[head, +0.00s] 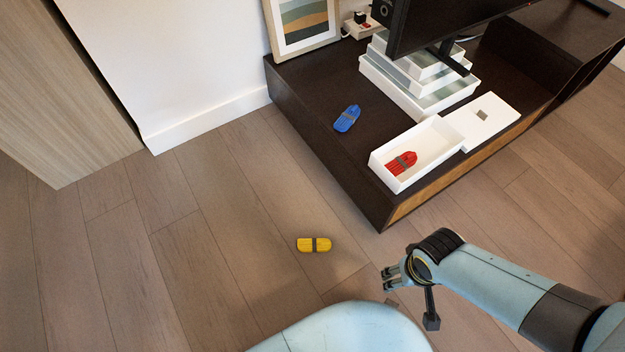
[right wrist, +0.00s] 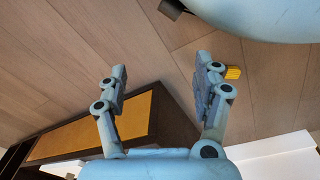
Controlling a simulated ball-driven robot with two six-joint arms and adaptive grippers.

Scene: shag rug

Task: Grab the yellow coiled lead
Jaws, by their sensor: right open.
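The yellow coiled lead (head: 305,245), a short bundle with a dark band around its middle, lies on the wooden floor in front of the dark cabinet. My right gripper (head: 388,279) is to the right of the lead and nearer to me, apart from it. In the right wrist view its two fingers (right wrist: 162,82) stand wide apart with nothing between them. A piece of the yellow lead (right wrist: 234,73) shows there just beyond the right finger, which partly hides it. My left gripper is not in view.
A low dark cabinet (head: 315,105) stands behind. On it are a blue coiled lead (head: 346,119), a red coiled lead (head: 398,166) in an open white box (head: 429,141), stacked white trays (head: 412,101), a screen (head: 440,25) and a framed picture (head: 303,25). The floor left of the yellow lead is clear.

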